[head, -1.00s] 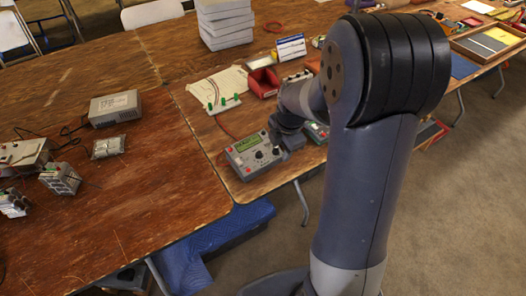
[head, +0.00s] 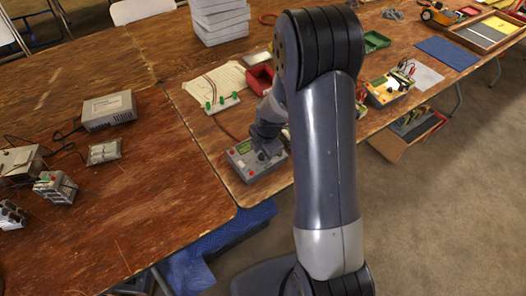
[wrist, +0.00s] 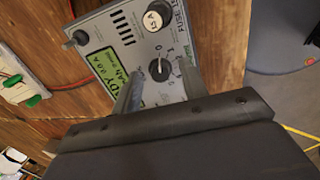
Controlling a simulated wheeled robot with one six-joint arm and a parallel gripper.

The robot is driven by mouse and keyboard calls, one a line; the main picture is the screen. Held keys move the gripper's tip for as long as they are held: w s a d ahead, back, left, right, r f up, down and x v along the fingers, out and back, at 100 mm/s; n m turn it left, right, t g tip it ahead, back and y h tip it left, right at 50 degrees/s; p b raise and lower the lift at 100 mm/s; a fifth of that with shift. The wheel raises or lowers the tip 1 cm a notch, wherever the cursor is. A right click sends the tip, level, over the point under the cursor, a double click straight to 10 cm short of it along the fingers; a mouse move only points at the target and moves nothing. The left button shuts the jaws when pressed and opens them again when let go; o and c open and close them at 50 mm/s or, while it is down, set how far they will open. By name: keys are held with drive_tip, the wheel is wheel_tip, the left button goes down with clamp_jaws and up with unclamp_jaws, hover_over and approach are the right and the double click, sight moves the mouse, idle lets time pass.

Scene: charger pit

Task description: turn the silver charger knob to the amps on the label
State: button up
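The grey charger (head: 241,172) lies near the front edge of the wooden table, partly hidden by my gripper (head: 268,155) over its right part. A white round fuse cap (wrist: 155,20) reads about 15 A. My gripper (wrist: 160,80) is open, its two fingers apart on either side of the knob. I cannot tell whether they touch it.
A white strip with green terminals (head: 222,103) and a red bin (head: 260,77) stand behind the charger. A power supply (head: 109,110) and small modules (head: 104,151) are on the left table. A yellow unit (head: 391,88) stands to the right. Bare wood lies left of the charger.

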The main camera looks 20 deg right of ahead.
clamp_jaws()
drive_tip(key=shift+f+m+b, duration=0.1)
drive_tip(key=shift+m+b, duration=0.25)
drive_tip(key=shift+m, duration=0.05)
drive_tip(key=m+b, duration=0.2)
drive_tip(key=shift+m, duration=0.4)
drive_tip(key=m+b, duration=0.2)
drive_tip(key=m, duration=0.3)
drive_tip(key=shift+m, duration=0.3)
drive_tip(key=m+b, duration=0.1)
drive_tip(key=m, duration=0.3)
drive_tip(key=shift+m, duration=2.2)
